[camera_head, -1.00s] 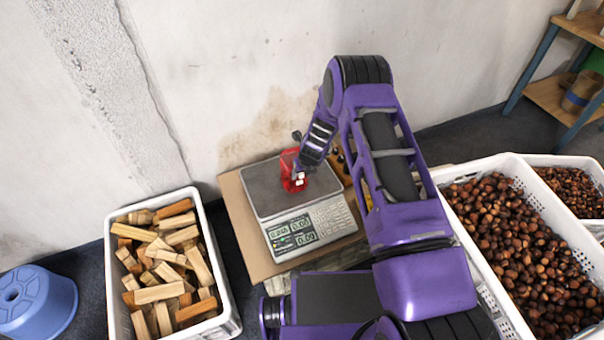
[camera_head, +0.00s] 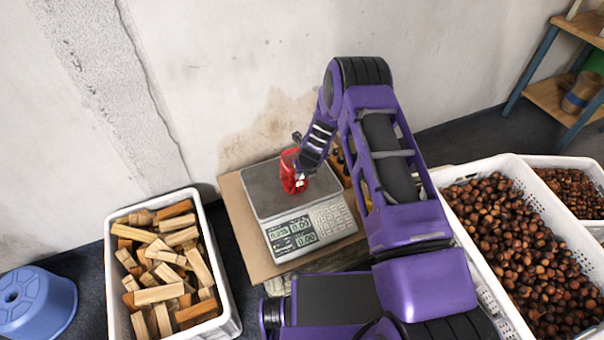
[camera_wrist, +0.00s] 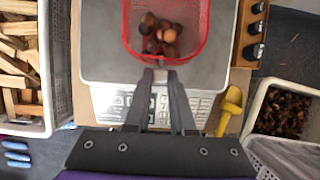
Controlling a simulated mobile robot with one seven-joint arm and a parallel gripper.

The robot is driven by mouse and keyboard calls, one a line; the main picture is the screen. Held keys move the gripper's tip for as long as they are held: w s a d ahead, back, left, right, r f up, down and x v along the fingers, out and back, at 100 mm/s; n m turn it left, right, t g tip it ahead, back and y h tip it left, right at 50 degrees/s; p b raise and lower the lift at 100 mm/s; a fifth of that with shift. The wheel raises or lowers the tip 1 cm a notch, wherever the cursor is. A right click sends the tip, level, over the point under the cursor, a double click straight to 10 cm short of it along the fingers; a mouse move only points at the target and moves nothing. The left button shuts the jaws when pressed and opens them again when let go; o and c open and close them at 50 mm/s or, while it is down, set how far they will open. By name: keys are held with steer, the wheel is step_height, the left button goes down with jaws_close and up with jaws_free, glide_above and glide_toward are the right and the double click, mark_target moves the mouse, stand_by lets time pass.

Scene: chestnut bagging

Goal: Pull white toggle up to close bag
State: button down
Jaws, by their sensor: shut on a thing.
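The red mesh bag (camera_head: 288,170) sits on the metal pan of the scale (camera_head: 262,192), directly at my gripper (camera_head: 301,178). In the wrist view the bag (camera_wrist: 128,25) has a red rim and several brown chestnuts (camera_wrist: 162,38) inside; its mouth looks open. My gripper (camera_wrist: 160,76) is shut at the bag's near edge, its two dark fingers pointing at the rim. A small white spot beside the fingertips in the head view may be the toggle (camera_head: 300,185). The fingers mostly hide it, and its position on the cord cannot be made out.
A white crate of wood blocks (camera_head: 232,322) stands left, a blue stool (camera_head: 40,300) beyond it. A white crate of chestnuts (camera_head: 505,168) stands right. Dark-topped items (camera_wrist: 256,30) and a yellow scoop (camera_wrist: 231,108) lie right of the scale. The wall is close behind.

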stand_by(0.9)
step_height(320, 180, up, 5)
steer(key=shift+f+p, duration=0.1)
steer(key=shift+p, duration=1.1)
steer(key=c, duration=0.7)
jaws_free()
steer(key=p+v, duration=0.2)
steer(key=v, duration=1.5)
steer(key=shift+r, duration=0.25)
